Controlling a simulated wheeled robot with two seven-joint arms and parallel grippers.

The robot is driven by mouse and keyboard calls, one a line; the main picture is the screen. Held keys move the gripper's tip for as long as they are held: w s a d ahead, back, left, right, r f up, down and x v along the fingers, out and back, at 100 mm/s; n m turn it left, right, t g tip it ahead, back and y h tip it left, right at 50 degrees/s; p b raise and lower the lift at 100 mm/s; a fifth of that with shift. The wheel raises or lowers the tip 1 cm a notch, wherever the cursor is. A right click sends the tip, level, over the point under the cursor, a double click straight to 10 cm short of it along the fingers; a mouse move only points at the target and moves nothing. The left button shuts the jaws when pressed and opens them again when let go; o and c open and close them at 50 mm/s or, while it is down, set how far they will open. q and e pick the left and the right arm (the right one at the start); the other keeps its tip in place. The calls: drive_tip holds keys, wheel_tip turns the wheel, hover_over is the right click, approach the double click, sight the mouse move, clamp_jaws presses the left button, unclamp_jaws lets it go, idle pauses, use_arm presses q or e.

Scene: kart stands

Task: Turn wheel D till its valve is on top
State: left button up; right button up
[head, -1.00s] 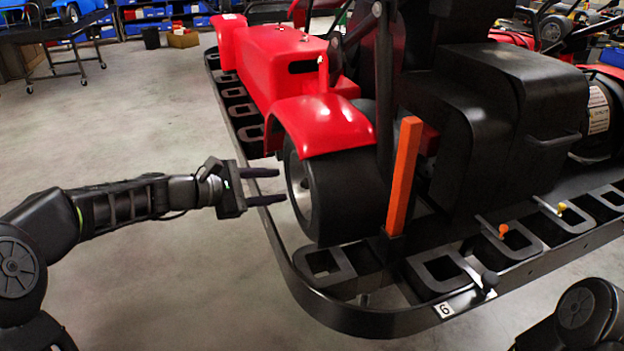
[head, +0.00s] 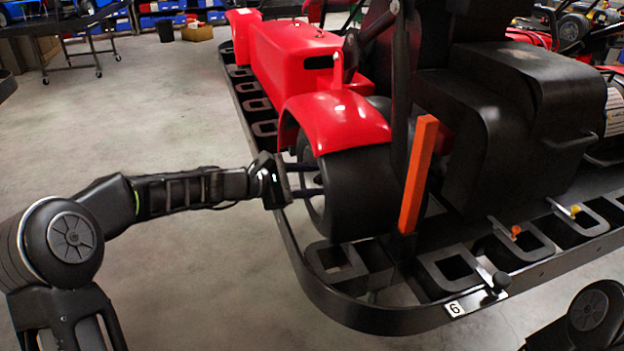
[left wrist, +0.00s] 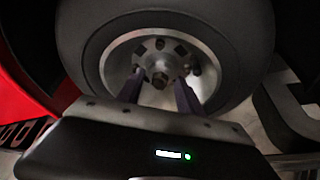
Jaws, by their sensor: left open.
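A black kart wheel (head: 363,196) sits under the red fender at the kart's near corner; no letter D shows on it. In the left wrist view the wheel (left wrist: 245,50) faces me, with a silver rim, a hub with a central nut, and several bolts or holes. I cannot make out the valve. My left gripper (head: 318,182) is open, its fingers pointing at the wheel's outer face. In the left wrist view the two fingers (left wrist: 160,88) stand apart in front of the rim, either side of the hub nut. I cannot tell whether they touch.
The red kart (head: 285,60) stands within a black bumper frame (head: 385,318) with a "6" label. An orange post (head: 418,175) stands right of the wheel. Small levers with orange and yellow knobs line the right side. The floor (head: 150,120) on the left is clear.

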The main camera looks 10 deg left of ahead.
use_arm(q)
drive_tip(key=shift+c, duration=0.2)
clamp_jaws()
idle(0.3)
idle(1.0)
